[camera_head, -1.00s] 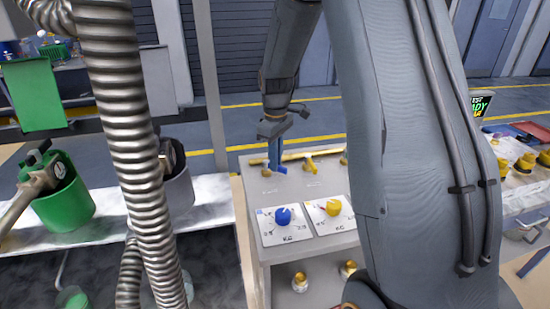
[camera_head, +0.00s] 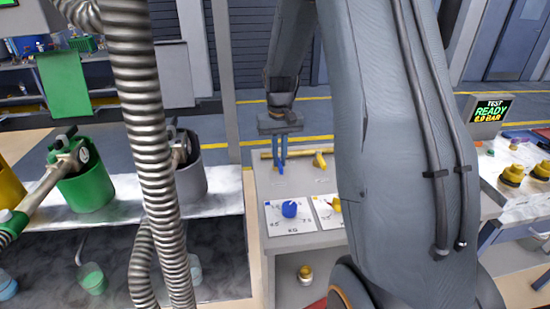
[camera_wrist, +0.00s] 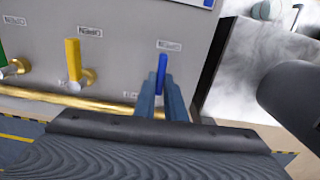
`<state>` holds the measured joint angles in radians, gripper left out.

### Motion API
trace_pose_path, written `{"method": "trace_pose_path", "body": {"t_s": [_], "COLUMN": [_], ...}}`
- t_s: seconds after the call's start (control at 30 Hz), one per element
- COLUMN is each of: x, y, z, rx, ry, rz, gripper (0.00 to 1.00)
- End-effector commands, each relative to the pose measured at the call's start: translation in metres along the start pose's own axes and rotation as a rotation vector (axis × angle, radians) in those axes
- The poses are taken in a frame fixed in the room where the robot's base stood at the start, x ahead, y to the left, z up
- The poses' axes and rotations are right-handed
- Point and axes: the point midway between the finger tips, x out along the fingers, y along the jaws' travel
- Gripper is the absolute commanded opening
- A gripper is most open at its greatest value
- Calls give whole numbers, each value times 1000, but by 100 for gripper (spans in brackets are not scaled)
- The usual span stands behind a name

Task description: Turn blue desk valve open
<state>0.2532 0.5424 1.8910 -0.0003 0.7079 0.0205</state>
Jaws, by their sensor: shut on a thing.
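The blue desk valve's lever (camera_head: 281,169) is on the brass pipe at the left end of the grey desk top, mostly hidden by my fingers in the head view. In the wrist view the blue lever (camera_wrist: 161,72) shows between the two fingers, pointing roughly across the pipe. My gripper (camera_head: 281,160) reaches down onto it from above. In the wrist view my gripper (camera_wrist: 161,90) is shut on the lever, one finger on each side. The valve's body is hidden behind the fingers.
A yellow valve lever (camera_head: 320,160) stands to the right on the same brass pipe (camera_wrist: 100,106). A green lever (camera_wrist: 2,54) is farther along. Grey and green pots (camera_head: 84,190) stand on the left bench.

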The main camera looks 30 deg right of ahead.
Motion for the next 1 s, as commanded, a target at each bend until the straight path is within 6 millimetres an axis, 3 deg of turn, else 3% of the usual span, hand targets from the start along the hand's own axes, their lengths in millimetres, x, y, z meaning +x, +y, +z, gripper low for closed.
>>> {"method": "trace_pose_path", "body": {"t_s": [0.63, 0.67, 0.77, 1.0], "x": [-1, -1, -1, 0], "y": [3, 3, 3, 3], "z": [0, 0, 0, 0], "rx": [65, 65, 64, 63], "ry": [-1, -1, -1, 0], "rz": [-1, -1, -1, -1], "gripper": [0, 12, 29, 29]}}
